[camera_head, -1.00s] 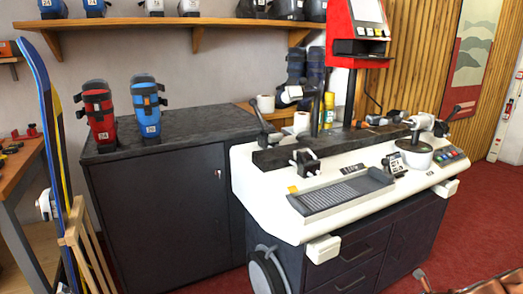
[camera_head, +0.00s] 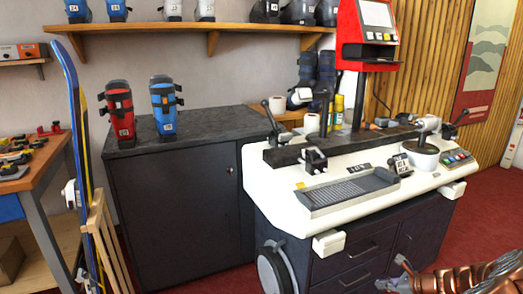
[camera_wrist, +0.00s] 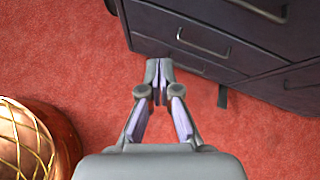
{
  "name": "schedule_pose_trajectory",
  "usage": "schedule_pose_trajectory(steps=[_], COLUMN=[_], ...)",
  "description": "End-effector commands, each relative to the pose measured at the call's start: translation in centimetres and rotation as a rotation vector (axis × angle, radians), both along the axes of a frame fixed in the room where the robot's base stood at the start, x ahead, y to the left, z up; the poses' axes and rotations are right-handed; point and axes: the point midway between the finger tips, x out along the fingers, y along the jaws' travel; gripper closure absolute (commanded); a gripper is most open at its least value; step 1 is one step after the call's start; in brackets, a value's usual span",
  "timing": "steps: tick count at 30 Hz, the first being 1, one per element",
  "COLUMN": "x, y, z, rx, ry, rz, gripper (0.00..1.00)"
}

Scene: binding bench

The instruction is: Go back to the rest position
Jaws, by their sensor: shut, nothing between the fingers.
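My gripper (camera_wrist: 159,72) shows in the wrist view with its two fingers together and nothing between them. It points over the red carpet (camera_wrist: 75,50), beside the front of a dark drawer cabinet (camera_wrist: 200,38). It appears apart from the cabinet, though the exact gap is hard to judge. The wrist view shows no object in its grasp.
The white binding bench (camera_head: 290,200) stands on dark drawers at the right. A dark cabinet (camera_head: 175,205) bears a red boot (camera_head: 119,112) and a blue boot (camera_head: 164,105). Skis (camera_head: 75,120) stand at the left. Carpet (camera_head: 485,215) is clear at the right.

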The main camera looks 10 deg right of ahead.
Motion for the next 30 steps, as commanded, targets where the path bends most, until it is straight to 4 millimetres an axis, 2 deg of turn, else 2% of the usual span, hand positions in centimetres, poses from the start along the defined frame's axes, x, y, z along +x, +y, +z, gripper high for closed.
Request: schedule_pose_trajectory(steps=[6,12,14,18,21,24,30], x=[1.7,0.4,-0.5,-3.3,-5.6,-8.3,-14.3], y=[9.3,18.2,20.4,25.5,28.3,30.8,34.0], z=[6.3,11.3,12.5,14.9,16.4,17.4,18.9], rx=[-0.089,-0.191,-0.224,-0.295,-0.352,-0.407,-0.512], ry=[-0.086,-0.159,-0.179,-0.217,-0.240,-0.257,-0.274], rz=[0.309,0.625,0.714,0.927,1.072,1.215,1.488], gripper=[1.00,1.00,1.00,1.00,1.00,1.00,1.00])
